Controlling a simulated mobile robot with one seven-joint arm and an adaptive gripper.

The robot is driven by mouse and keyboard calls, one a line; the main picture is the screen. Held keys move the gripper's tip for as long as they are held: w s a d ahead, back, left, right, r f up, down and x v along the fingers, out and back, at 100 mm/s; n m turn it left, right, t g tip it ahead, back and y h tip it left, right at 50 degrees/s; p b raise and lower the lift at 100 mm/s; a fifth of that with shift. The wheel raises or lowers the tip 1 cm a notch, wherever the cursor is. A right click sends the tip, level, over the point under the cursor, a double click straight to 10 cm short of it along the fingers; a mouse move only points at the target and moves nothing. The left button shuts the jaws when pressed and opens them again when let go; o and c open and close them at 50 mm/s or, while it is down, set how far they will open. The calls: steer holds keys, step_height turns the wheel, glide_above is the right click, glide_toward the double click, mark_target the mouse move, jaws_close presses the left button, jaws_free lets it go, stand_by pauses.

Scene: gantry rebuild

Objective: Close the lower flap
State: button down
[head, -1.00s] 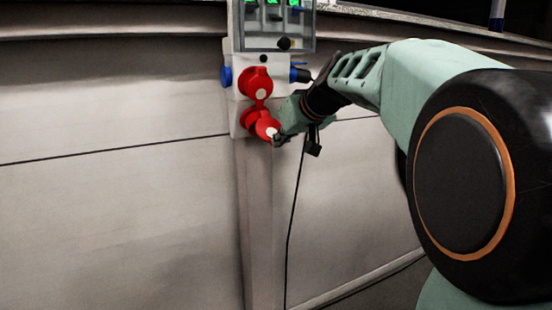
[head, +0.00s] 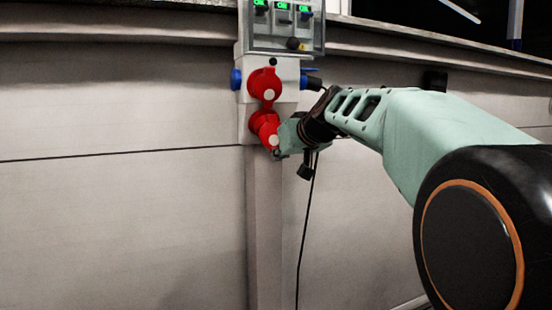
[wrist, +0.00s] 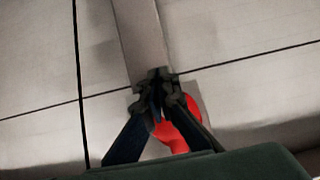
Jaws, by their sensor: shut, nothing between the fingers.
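The lower flap (head: 266,131) is a red round cover with a pale disc, at the lower red socket on the box. It looks tilted out from the socket; how far it stands open is hard to tell. My gripper (head: 278,151) is shut and empty, at the flap's lower right edge. In the wrist view my closed fingertips (wrist: 157,88) are just beside the red flap (wrist: 182,132), partly in front of it. Whether they touch it is unclear.
The upper red cover (head: 265,84) sits directly above. Blue sockets are on the box's left (head: 236,79) and right sides, with a black plug (head: 313,83) at the right. A cable (head: 306,220) hangs below. A display panel (head: 284,25) tops the post (head: 265,220).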

steer(key=x, duration=0.3)
steer(key=shift+w+a+r, duration=0.15)
steer(key=shift+w, duration=0.1)
steer(key=shift+w+a+p, duration=0.2)
steer(key=shift+w+p, duration=0.2)
steer(key=shift+w, duration=0.3)
steer(key=shift+w+a+p, duration=0.25)
steer(key=shift+w+p, duration=0.1)
steer(key=shift+w, duration=0.35)
